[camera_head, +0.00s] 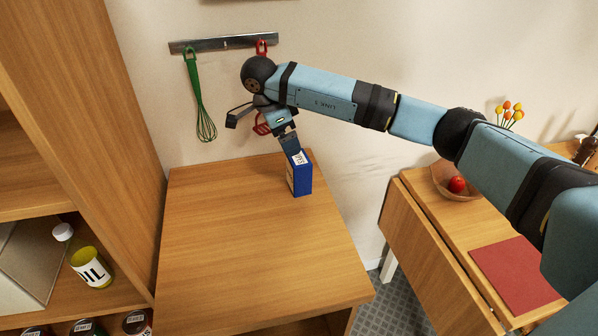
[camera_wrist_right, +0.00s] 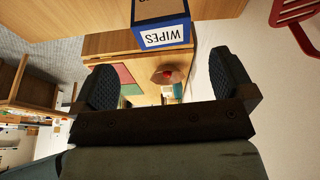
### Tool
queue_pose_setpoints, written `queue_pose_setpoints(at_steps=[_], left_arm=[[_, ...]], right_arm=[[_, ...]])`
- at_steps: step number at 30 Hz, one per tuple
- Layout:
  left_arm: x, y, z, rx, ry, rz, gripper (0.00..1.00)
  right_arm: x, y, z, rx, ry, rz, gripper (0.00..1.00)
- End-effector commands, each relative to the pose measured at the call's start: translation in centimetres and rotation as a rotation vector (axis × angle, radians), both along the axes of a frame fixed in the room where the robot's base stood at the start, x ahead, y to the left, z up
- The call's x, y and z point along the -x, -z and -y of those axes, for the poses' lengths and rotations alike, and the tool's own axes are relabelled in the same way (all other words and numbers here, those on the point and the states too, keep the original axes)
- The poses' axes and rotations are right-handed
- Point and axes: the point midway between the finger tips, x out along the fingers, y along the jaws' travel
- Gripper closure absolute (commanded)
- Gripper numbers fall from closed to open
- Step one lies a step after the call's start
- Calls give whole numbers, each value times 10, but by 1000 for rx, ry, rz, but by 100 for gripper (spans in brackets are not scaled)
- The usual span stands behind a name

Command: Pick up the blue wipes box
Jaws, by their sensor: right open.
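The blue wipes box (camera_head: 302,178) stands upright at the back right of the wooden counter (camera_head: 235,240), near the wall. My right gripper (camera_head: 291,146) comes down from above, with its tip at the box's top edge in the head view. In the right wrist view the two fingers of the gripper (camera_wrist_right: 163,72) are spread apart with nothing between them. The box (camera_wrist_right: 162,33), with its white WIPES label, shows beyond the fingertips there, partly cut off by the top edge. I cannot tell whether the gripper touches it. My left gripper is not in view.
A metal rail (camera_head: 224,43) on the wall holds a green whisk (camera_head: 199,95) and a red utensil (camera_head: 262,47), close to my right arm. A shelf unit stands at left. A side table (camera_head: 425,240) with a fruit bowl (camera_head: 445,182) is at right. The counter's front is clear.

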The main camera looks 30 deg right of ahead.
Motion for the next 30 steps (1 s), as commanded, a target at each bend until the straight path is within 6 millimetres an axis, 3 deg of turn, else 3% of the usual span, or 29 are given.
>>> queue_pose_setpoints(at_steps=[7, 17, 25, 30], left_arm=[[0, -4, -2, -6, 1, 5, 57], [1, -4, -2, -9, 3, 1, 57], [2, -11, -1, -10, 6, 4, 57], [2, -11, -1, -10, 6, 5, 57]], right_arm=[[3, 44, 14, -3, 1, -3, 0], [4, 64, 23, -3, 3, -2, 0], [5, 99, 39, -2, 1, -3, 0], [5, 102, 40, -3, 0, 0, 0]])
